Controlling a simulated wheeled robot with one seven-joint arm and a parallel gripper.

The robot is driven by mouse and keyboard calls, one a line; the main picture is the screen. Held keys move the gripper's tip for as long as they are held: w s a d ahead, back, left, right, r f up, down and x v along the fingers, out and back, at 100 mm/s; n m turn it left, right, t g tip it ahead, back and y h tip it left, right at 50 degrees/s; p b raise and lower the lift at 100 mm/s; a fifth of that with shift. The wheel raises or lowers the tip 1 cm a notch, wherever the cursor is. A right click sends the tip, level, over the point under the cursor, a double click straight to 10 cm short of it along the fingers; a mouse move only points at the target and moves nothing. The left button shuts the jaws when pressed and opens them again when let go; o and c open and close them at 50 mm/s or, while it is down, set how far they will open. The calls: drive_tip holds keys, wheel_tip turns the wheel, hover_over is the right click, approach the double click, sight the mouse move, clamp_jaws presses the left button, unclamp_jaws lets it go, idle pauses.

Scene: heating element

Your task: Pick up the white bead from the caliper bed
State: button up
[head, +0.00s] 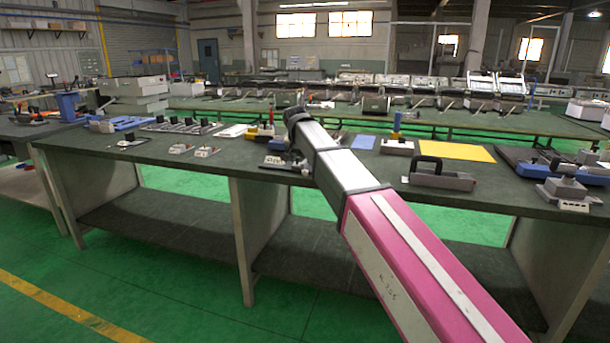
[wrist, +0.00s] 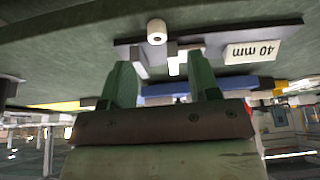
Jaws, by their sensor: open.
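In the wrist view, which shows the bench upside down, the white bead (wrist: 156,31) is a small cylinder with a dark hole in its face. It is at the dark caliper bed (wrist: 280,34), beside the pale metal jaws (wrist: 177,60). A white label reading "40 mm" (wrist: 252,52) is on the bed. My gripper (wrist: 163,65) is open, with its two green fingers apart and nothing between them. The bead appears beyond the fingertips, clear of both. In the head view my arm hides the gripper, and I cannot make out the bead.
The long dark green bench (head: 330,175) carries a black-handled grey tool (head: 441,178), a yellow sheet (head: 455,152), a blue sheet (head: 363,142) and several small gauges. In the wrist view a blue bar (wrist: 215,88) lies behind the fingers. Bare bench surface surrounds the caliper bed's near side.

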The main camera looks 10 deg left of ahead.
sight(304, 172)
drive_tip(key=x, duration=0.6)
drive_tip(key=shift+d+f, duration=0.25)
drive_tip(key=shift+f, duration=0.1)
drive_tip(key=c, duration=1)
